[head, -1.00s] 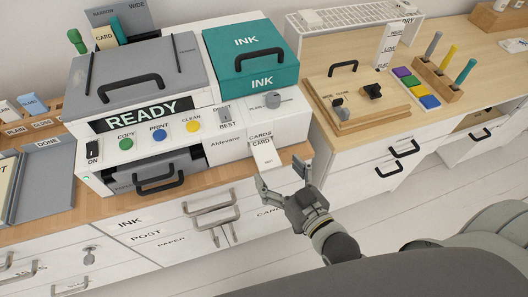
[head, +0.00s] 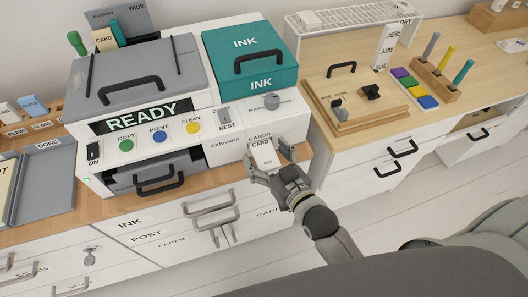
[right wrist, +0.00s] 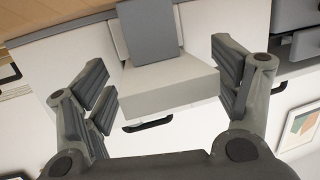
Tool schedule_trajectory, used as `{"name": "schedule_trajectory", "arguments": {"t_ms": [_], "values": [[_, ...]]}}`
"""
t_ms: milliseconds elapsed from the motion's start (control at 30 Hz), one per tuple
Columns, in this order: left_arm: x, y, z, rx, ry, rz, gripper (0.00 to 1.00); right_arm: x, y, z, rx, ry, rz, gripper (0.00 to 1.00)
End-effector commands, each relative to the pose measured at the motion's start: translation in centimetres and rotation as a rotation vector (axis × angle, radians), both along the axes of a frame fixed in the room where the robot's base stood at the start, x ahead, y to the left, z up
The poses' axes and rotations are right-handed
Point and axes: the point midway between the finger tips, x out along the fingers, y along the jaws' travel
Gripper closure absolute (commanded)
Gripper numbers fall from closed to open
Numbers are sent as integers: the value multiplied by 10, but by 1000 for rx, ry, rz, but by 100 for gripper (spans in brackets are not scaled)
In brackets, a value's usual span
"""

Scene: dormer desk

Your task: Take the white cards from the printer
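The white cards (head: 263,155) stick out of the card slot at the printer's (head: 150,110) right front corner, under the word CARDS. The top one reads CARD. My right gripper (head: 271,164) is at the cards, open, with one finger on each side of them. In the right wrist view a pale block (right wrist: 165,88), seemingly the card stack, lies between the spread fingers of the gripper (right wrist: 170,95). Narrow gaps seem to show on both sides; I cannot tell whether either finger touches. My left gripper is not in view.
The printer's lower tray handle (head: 160,184) and the drawer handles (head: 210,209) project toward me. The floor (head: 400,215) at the right is clear.

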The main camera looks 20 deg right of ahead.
Motion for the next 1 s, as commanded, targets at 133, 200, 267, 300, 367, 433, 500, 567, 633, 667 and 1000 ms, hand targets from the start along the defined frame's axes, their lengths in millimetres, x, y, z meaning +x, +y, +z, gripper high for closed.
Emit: {"name": "schedule_trajectory", "arguments": {"t_ms": [133, 200, 267, 300, 367, 433, 500, 567, 633, 667, 1000], "values": [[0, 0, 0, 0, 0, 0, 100, 0, 0, 0, 0, 0, 0, 40], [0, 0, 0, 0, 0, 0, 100, 0, 0, 0, 0, 0, 0, 49], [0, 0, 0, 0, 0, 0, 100, 0, 0, 0, 0, 0, 0, 57], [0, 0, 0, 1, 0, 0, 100, 0, 0, 0, 0, 0, 0, 62], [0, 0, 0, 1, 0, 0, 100, 0, 0, 0, 0, 0, 0, 67], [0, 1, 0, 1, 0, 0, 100, 0, 0, 0, 0, -1, 0, 67], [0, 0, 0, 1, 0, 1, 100, 0, 0, 0, 0, -1, 0, 67], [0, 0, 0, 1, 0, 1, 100, 0, 0, 0, 0, -1, 0, 67], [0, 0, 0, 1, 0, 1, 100, 0, 0, 0, 0, -1, 1, 67], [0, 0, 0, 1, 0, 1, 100, 0, 0, 1, 0, -1, 1, 67], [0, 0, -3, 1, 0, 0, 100, -18, -4, 4, 0, 3, 0, 71]]}}
